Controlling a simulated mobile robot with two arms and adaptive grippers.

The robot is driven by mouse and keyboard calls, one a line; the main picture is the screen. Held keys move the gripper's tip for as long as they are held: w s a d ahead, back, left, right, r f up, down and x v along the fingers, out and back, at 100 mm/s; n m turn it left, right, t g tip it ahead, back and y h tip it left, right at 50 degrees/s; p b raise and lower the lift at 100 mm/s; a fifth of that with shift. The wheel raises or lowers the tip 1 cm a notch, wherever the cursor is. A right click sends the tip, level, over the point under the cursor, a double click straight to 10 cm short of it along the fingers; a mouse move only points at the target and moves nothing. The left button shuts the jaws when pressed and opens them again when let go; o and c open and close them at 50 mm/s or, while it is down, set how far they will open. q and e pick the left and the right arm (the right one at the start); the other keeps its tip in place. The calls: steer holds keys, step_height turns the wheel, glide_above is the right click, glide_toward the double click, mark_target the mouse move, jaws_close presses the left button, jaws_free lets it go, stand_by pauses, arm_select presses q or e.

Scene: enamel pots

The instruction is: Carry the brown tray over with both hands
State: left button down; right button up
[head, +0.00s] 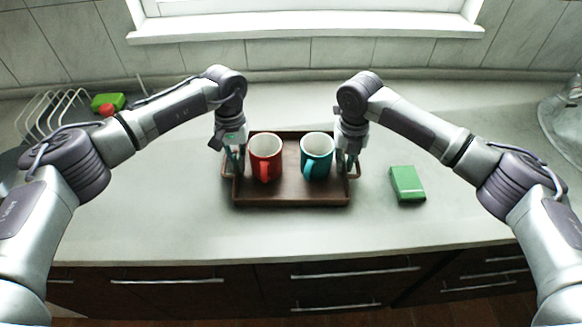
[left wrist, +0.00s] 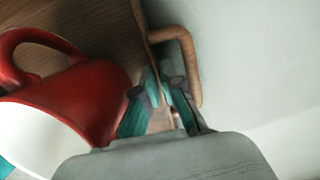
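The brown tray (head: 290,199) lies on the counter, with a copper-coloured handle at each short side. A red mug (head: 265,160) and a teal mug (head: 316,158) stand upright on it. My left gripper (head: 234,163) points down at the tray's left side. In the left wrist view, its fingers (left wrist: 160,95) straddle the tray's edge beside the left handle (left wrist: 190,65), close to the red mug (left wrist: 75,95); whether they clamp it is unclear. My right gripper (head: 348,163) is at the right side by the other handle; its fingertips are partly hidden.
A green box (head: 407,184) lies on the counter right of the tray. A wire dish rack (head: 50,115) and a green-and-red item (head: 108,104) are at the far left. A clear glass object (head: 565,115) is at the right edge. The counter in front of the tray is clear.

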jaws_close()
arm_select(q)
steer(key=shift+w+r, duration=0.1)
steer(key=shift+r, duration=0.1)
arm_select(e)
steer(key=shift+w+r, duration=0.1)
steer(key=shift+r, duration=0.1)
